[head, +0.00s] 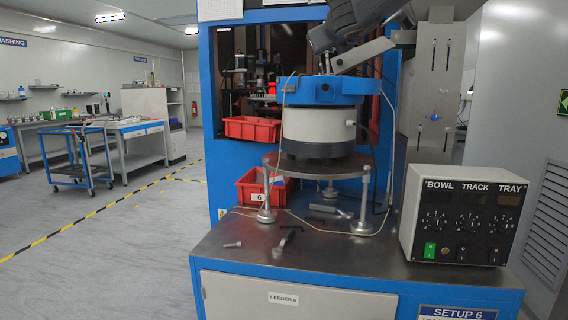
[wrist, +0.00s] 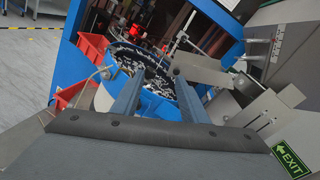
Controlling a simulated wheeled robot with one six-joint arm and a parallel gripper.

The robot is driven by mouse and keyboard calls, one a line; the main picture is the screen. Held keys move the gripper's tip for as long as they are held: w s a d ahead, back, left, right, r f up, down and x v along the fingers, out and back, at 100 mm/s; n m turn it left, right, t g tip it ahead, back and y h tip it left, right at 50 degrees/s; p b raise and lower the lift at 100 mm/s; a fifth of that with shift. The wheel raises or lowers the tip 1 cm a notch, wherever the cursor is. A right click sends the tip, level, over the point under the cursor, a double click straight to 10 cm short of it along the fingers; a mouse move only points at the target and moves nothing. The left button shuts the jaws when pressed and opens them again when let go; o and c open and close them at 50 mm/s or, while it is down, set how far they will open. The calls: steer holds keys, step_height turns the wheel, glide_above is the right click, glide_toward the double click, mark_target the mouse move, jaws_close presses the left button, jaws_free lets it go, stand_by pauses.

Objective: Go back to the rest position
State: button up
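My gripper (head: 326,62) hangs at the top of the head view, over the blue-rimmed bowl feeder (head: 325,88). In the wrist view its two fingers (wrist: 159,78) stand apart with nothing held between them. Beyond and below them, the bowl (wrist: 160,99) holds many small dark and light parts. The fingers appear to be above the rim, but the exact gap is hard to tell.
The feeder stands on a round metal plate (head: 343,167) on a steel-topped bench (head: 330,253). Red bins (head: 252,129) sit to its left. Loose tools (head: 328,211) lie in front. A control box (head: 463,216) stands at right. The floor (head: 110,240) at left is open.

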steer(key=s+a+f+n+g+y, duration=0.2)
steer(key=s+a+f+n+g, duration=0.15)
steer(key=s+f+n, duration=0.6)
steer(key=s+a+f+n+g+y, duration=0.1)
steer(key=s+a+f+n+g, duration=0.4)
steer(key=f, duration=0.8)
steer(key=s+a+f+n+g+y, duration=0.1)
steer(key=s+f+n+g+y, duration=0.1)
steer(key=s+f+n, duration=0.65)
steer(key=s+d+f+n+g+h, duration=0.25)
steer(key=s+d+f+n, duration=0.2)
steer(key=s+f, duration=0.5)
steer(key=s+d+f+n+g+h, duration=0.1)
steer(key=s+d+f+n+g, duration=0.4)
steer(key=s+f, duration=0.45)
steer(key=d+r+m+h+p, duration=0.1)
steer(key=d+r+p, duration=0.6)
steer(key=p, duration=0.8)
steer(key=shift+s+d+r+t, duration=0.3)
steer(key=shift+s+r, duration=0.15)
steer(key=shift+r, duration=0.35)
